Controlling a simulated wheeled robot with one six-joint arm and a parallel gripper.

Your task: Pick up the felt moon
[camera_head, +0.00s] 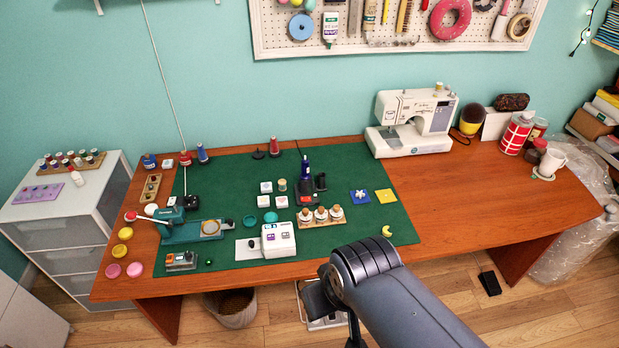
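The felt moon (387,231) is a small yellow crescent. It lies near the front right edge of the green mat (350,228) on the wooden table. My arm comes in from the bottom right, and its grey joint is in front of the table's front edge, left of and nearer than the moon. Dark parts show below and left of this joint, but I cannot make out gripper fingers among them. Nothing of my arm is seen touching the moon.
A yellow square (386,196) and a blue square with a white flower (360,196) lie behind the moon. A wooden holder with several bottles (321,217) stands to its left. The sewing machine (412,122) is at the back. The wooden table right of the mat (480,200) is clear.

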